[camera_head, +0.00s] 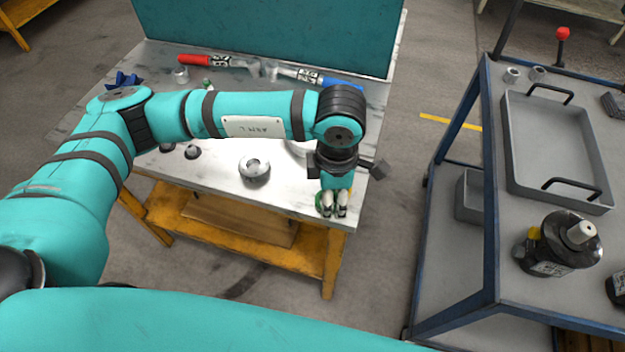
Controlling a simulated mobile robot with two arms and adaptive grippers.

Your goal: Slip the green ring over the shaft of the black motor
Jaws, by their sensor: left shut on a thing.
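The black motor (562,247) stands upright on the cart at the right, its pale shaft (580,233) pointing up and a yellow part on its left side. My left arm reaches across the workbench, and its gripper (334,204) hangs down over the bench's front right edge. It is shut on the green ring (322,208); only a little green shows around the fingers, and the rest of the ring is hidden. The gripper is well to the left of the motor, apart from it. My right gripper is not in view.
A grey tray (512,190) with black handles lies on the cart behind the motor. The workbench (225,200) holds a metal ring part (254,169), a red-handled tool (195,61) and a blue-handled tool (335,82). Open floor (405,190) separates bench and cart.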

